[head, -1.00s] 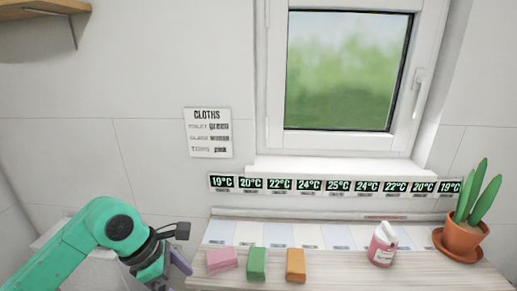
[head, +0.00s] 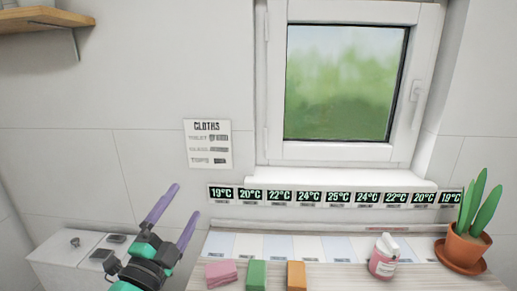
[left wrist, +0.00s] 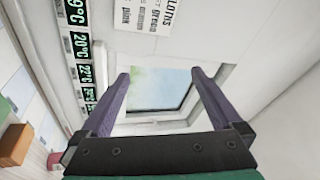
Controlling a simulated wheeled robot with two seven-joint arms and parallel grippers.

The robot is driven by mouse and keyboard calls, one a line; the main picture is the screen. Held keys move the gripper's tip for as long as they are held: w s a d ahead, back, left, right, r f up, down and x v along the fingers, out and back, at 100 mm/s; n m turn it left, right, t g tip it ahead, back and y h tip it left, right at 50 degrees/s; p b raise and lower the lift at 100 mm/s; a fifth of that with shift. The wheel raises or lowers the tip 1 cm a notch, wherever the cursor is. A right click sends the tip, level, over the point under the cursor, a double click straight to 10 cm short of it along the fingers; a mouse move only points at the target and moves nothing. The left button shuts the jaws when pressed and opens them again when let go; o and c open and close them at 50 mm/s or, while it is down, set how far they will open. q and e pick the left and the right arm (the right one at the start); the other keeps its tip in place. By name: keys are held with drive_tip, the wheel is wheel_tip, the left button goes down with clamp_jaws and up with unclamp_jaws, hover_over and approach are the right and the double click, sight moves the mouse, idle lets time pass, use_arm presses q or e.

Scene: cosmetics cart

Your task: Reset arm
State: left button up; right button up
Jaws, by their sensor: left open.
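My left gripper (head: 172,220) is at the lower left of the head view, with two purple fingers spread apart and pointing up. It is empty, left of the counter and in front of the wall. The left wrist view also shows its open fingers (left wrist: 160,80), with the window between them and nothing held. My right gripper is in neither current view.
A pink cloth (head: 220,273), a green cloth (head: 256,275) and an orange cloth (head: 296,275) lie on the counter (head: 340,282). A pink bottle (head: 383,258) and a potted plant (head: 465,245) stand at right. A white box (head: 75,262) is at left. A window (head: 342,82) is above.

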use_arm(q)
drive_tip(key=s+a+f+n+g+y, duration=0.35)
drive_tip(key=f+n, duration=0.25)
drive_tip(key=f, duration=0.4)
drive_tip(key=s+a+f+n+g+y, duration=0.25)
drive_tip(key=a+f+n+g, duration=0.3)
drive_tip(key=f, duration=0.45)
drive_tip(key=s+d+f+n+g+h, duration=0.15)
drive_tip(key=s+f+n+g, duration=0.25)
drive_tip(key=s+f+g, duration=0.7)
drive_tip(key=s+f+t, duration=0.1)
drive_tip(key=s+f, duration=0.2)
drive_tip(key=f, duration=1)
drive_tip(key=s+f+t, duration=0.1)
drive_tip(key=s+f, duration=0.2)
drive_tip(key=f, duration=1)
drive_tip(key=s+a+f+g, duration=0.1)
drive_tip(key=s+a+f, duration=0.1)
drive_tip(key=s+f, duration=1.1)
drive_tip(key=s, duration=0.3)
drive_tip(key=shift+s+f+g+y, duration=0.25)
drive_tip(key=shift+g+y, duration=0.05)
drive_tip(key=shift+y, duration=0.05)
